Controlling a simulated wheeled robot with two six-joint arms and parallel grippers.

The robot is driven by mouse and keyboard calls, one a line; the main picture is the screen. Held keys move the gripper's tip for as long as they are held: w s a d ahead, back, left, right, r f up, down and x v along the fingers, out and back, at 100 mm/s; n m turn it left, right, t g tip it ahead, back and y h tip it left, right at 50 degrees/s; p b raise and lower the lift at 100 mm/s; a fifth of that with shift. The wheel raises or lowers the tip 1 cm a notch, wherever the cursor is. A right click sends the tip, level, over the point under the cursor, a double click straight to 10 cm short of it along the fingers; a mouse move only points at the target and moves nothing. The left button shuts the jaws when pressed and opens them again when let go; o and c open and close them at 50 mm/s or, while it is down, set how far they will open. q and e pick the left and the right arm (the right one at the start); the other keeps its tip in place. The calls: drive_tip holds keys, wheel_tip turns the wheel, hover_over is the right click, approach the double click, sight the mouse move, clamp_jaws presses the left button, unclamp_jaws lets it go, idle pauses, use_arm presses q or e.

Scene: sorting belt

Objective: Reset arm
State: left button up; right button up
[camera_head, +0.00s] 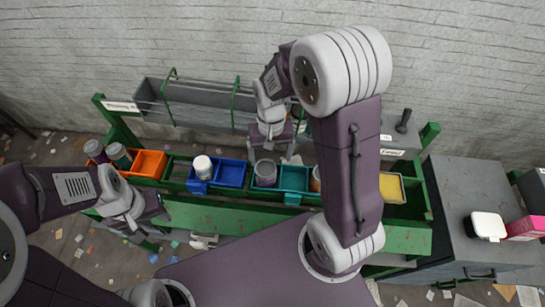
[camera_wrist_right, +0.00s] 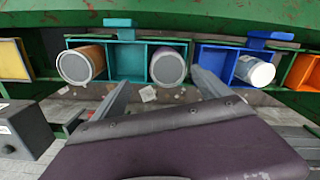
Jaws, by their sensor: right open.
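My right arm reaches over the belt from the right in the head view, its elbow raised. My right gripper (camera_head: 272,142) is above the middle of the green frame, behind the blue and teal bins. In the right wrist view its two fingers (camera_wrist_right: 158,88) are spread apart with nothing between them. A grey-lidded can (camera_wrist_right: 168,67) and a brown can with a grey lid (camera_wrist_right: 80,66) lie in view beyond the fingers. My left gripper (camera_head: 146,226) hangs low at the left, in front of the green frame; its fingers are too unclear to judge.
Orange (camera_head: 149,163), blue (camera_head: 231,173), teal (camera_head: 294,178) and yellow (camera_head: 391,187) bins line the green frame (camera_head: 230,215). A grey trough (camera_head: 200,104) is behind. A grey cabinet (camera_head: 450,190) stands right.

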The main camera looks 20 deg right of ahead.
use_arm(q)
drive_tip(key=shift+s, duration=0.15)
use_arm(e)
drive_tip(key=s+d+r+n+t, duration=0.1)
drive_tip(key=s+n, duration=0.1)
drive_tip(key=s, duration=0.5)
drive_tip(key=shift+s+d+r+t, duration=0.15)
drive_tip(key=shift+s+t, duration=0.15)
drive_tip(key=shift+s, duration=0.1)
use_arm(q)
drive_tip(key=shift+s+r, duration=0.1)
drive_tip(key=shift+s, duration=0.05)
use_arm(e)
drive_tip(key=shift+s, duration=0.2)
